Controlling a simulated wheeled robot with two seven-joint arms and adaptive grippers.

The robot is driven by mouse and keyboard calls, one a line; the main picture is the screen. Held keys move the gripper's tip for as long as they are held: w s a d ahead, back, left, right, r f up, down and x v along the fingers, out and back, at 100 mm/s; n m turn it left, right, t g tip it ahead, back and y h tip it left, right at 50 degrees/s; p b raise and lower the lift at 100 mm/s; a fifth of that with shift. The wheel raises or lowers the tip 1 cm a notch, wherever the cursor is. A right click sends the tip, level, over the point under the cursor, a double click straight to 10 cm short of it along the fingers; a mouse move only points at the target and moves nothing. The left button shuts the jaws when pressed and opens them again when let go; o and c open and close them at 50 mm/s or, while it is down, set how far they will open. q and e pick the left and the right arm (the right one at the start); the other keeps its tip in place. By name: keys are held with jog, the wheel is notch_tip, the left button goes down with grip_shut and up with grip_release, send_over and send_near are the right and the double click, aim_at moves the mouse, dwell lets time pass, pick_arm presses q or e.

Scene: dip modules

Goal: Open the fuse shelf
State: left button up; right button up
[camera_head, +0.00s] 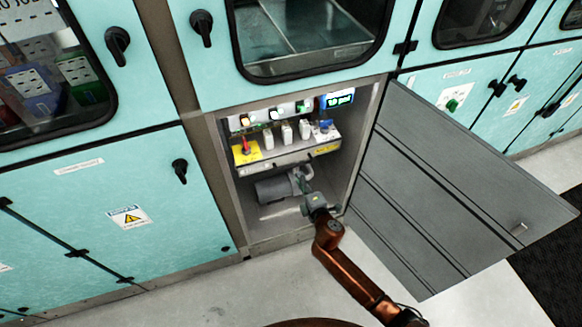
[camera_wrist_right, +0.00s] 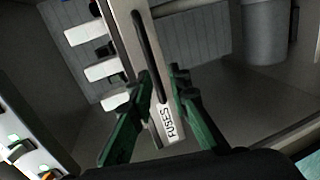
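The fuse shelf (camera_head: 285,159) is a pale tray with a slotted front strip inside the open lower cabinet. It carries several white fuse blocks (camera_head: 287,134). My right gripper (camera_head: 300,184) is in the cabinet, below and in front of the shelf front. In the right wrist view its green fingers (camera_wrist_right: 162,84) are apart, one on each side of the strip labelled FUSES (camera_wrist_right: 171,124). A gap shows beside the right finger; contact on the left side is unclear. My left gripper is out of view.
The grey cabinet door (camera_head: 430,185) stands open on the right. A grey cylinder (camera_head: 276,190) lies on the cabinet floor below the shelf. Lit modules (camera_head: 290,111) sit above it. Closed teal cabinets (camera_head: 100,215) flank the opening; the floor in front is clear.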

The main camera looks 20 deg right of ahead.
aim_at(293, 166)
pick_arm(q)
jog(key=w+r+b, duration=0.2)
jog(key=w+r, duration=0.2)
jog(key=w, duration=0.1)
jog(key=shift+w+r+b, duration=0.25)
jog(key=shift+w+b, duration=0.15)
pick_arm(e)
jog(key=shift+r+x, duration=0.2)
jog(key=shift+x, duration=1.1)
jog(key=shift+r+x, duration=0.2)
jog(key=shift+x, duration=1.1)
jog(key=shift+r+x, duration=0.2)
jog(key=shift+x, duration=1.15)
jog(key=shift+w+a, duration=0.1)
jog(key=shift+a, duration=0.05)
grip_shut()
